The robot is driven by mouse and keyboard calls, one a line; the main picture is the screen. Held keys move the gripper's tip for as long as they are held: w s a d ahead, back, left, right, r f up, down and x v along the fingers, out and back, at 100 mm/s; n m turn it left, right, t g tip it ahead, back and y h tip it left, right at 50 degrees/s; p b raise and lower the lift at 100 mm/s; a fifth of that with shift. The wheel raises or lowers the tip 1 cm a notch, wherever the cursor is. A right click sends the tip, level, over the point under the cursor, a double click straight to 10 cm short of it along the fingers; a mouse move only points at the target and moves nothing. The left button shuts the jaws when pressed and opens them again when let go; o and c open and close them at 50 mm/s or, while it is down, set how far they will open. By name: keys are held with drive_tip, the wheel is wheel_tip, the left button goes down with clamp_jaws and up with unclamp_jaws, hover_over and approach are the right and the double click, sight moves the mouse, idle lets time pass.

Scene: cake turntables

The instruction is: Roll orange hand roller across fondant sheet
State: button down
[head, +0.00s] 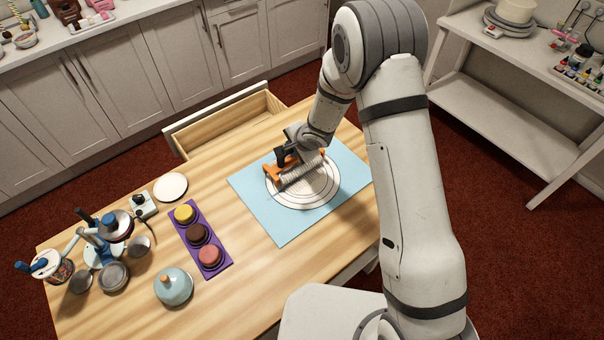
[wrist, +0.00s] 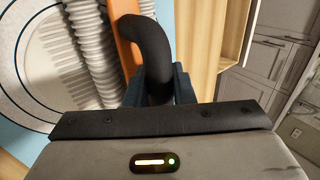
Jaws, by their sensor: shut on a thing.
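The orange hand roller (head: 299,176) has a ribbed pale cylinder and an orange frame. It lies over the upper left part of the round white fondant sheet (head: 312,196), which has dark rings and sits on a light blue mat (head: 277,230). My gripper (head: 283,158) is shut on the roller's black handle, at the left side of the sheet. In the wrist view the black handle (wrist: 143,50) stands between my dark fingers, with the orange frame (wrist: 122,45) and ribbed cylinder (wrist: 90,40) beside it. Whether the cylinder touches the sheet is hard to tell.
An open wooden drawer (head: 225,122) juts from the table's far side. Left of the mat are a purple tray (head: 224,266) with small cakes, a pale teal domed pot (head: 174,287), a white plate (head: 171,187) and a cluster of metal bowls and tools (head: 114,276).

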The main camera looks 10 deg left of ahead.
drive_tip(key=shift+s+f, duration=0.1)
drive_tip(key=shift+f, duration=0.1)
drive_tip(key=shift+s+d+f+b, duration=0.15)
drive_tip(key=shift+s+d+b, duration=0.15)
drive_tip(key=shift+d, duration=0.05)
drive_tip(key=s+d, duration=0.2)
drive_tip(key=shift+s+d+b, duration=0.2)
drive_tip(key=shift+d+b, duration=0.1)
drive_tip(key=shift+b, duration=0.1)
drive_tip(key=shift+s+d, duration=0.2)
drive_tip(key=shift+p, duration=0.45)
